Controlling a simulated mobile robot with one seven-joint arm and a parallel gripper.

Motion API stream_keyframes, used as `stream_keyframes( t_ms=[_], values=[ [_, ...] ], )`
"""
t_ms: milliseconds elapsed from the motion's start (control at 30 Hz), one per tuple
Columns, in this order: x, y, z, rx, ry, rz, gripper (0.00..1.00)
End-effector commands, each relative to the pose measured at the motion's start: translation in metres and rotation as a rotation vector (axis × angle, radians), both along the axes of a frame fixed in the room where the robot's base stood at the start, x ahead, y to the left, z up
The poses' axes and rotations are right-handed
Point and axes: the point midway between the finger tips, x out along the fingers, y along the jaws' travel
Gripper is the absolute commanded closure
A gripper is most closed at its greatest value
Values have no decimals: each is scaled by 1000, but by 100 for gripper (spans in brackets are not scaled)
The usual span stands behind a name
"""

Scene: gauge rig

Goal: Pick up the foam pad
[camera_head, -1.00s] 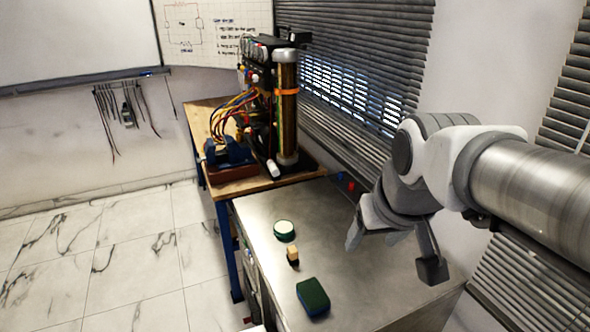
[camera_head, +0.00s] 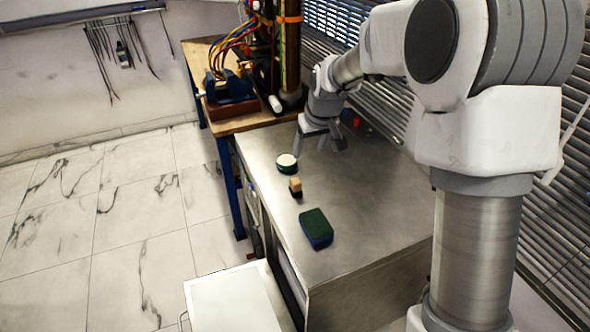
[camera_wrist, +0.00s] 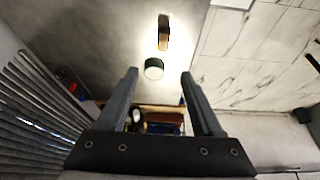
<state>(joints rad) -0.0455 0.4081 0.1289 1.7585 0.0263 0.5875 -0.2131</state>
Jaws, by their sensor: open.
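The block with a dark green top and blue sides (camera_head: 316,229), which looks like the foam pad, lies flat on the metal bench top near its front. I cannot make it out in the wrist view. My gripper (camera_head: 320,143) is open and empty above the back part of the bench, well behind the block and apart from it. In the wrist view its two fingers (camera_wrist: 159,74) are spread. A round green item with a white top (camera_wrist: 153,69) shows beyond and between them, not held.
The round item (camera_head: 287,163) and a small wood-and-black block (camera_head: 295,187) stand in a line behind the green block. A wooden table (camera_head: 239,121) with a blue vise (camera_head: 229,88) adjoins the bench. Window blinds (camera_head: 385,135) border the right. A white surface (camera_head: 232,303) is at the front.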

Motion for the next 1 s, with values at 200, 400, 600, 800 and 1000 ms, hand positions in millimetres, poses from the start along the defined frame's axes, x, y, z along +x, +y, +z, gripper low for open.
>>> stream_keyframes(
  t_ms=[200,400,600,800,1000],
  values=[
    [16,8,-26,7,7,18,32],
    [25,12,-52,7,10,18,32],
    [39,18,-88,8,9,18,32],
    [51,22,-120,7,9,17,32],
    [58,25,-136,7,6,18,32]
  ],
)
